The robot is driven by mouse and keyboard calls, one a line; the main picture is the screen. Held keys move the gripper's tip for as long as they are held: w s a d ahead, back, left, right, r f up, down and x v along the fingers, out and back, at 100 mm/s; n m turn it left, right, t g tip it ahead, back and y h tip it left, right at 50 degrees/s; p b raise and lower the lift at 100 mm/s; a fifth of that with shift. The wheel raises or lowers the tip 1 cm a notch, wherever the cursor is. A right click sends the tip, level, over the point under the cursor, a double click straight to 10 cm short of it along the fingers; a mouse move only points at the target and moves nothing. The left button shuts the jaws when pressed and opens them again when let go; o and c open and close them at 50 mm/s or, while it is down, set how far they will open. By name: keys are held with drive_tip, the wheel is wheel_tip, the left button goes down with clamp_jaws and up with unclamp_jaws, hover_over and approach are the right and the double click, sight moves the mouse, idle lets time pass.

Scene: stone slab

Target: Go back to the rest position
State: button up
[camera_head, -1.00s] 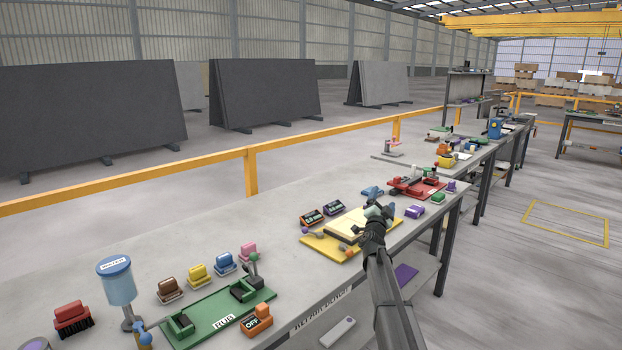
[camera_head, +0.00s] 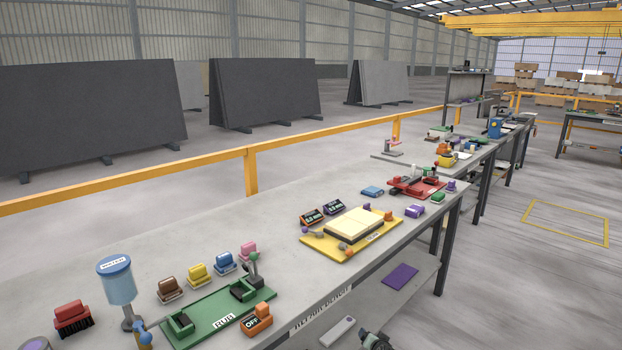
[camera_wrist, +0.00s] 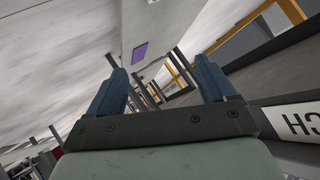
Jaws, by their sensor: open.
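In the wrist view my gripper (camera_wrist: 163,78) is open, with its two blue fingers wide apart and nothing between them. The view between the fingers is tilted and shows a shelf with a purple sheet (camera_wrist: 140,51). A white label with large letters (camera_wrist: 302,122) is close at the right of that view. In the head view only a small dark part of my arm shows at the bottom edge, right of centre, in front of the workbench (camera_head: 290,205). The fingers cannot be made out there.
On the bench are a yellow tray (camera_head: 322,247) with a cream slab (camera_head: 354,225), a green fixture (camera_head: 205,325), a blue water container (camera_head: 118,285) and a red fixture (camera_head: 432,183). A lower shelf holds the purple sheet (camera_head: 400,276). The floor to the right is clear.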

drive_tip(key=s+a+f+n+g, duration=0.1)
drive_tip(key=s+a+f+g, duration=0.15)
drive_tip(key=s+f, duration=0.5)
drive_tip(key=s+a+f+n+g+y, duration=0.1)
drive_tip(key=s+f+g, duration=0.25)
drive_tip(key=s, duration=0.65)
drive_tip(key=s+a+f+n+g, duration=0.25)
drive_tip(key=s+f, duration=0.35)
drive_tip(key=s, duration=0.3)
drive_tip(key=s+d+f+n+g+h, duration=0.1)
drive_tip(key=s+g, duration=0.8)
drive_tip(key=s, duration=2.2)
drive_tip(key=shift+f+n, duration=0.35)
drive_tip(key=shift+n, duration=0.1)
drive_tip(key=shift+w+d+g, duration=0.1)
drive_tip(key=shift+g, duration=0.15)
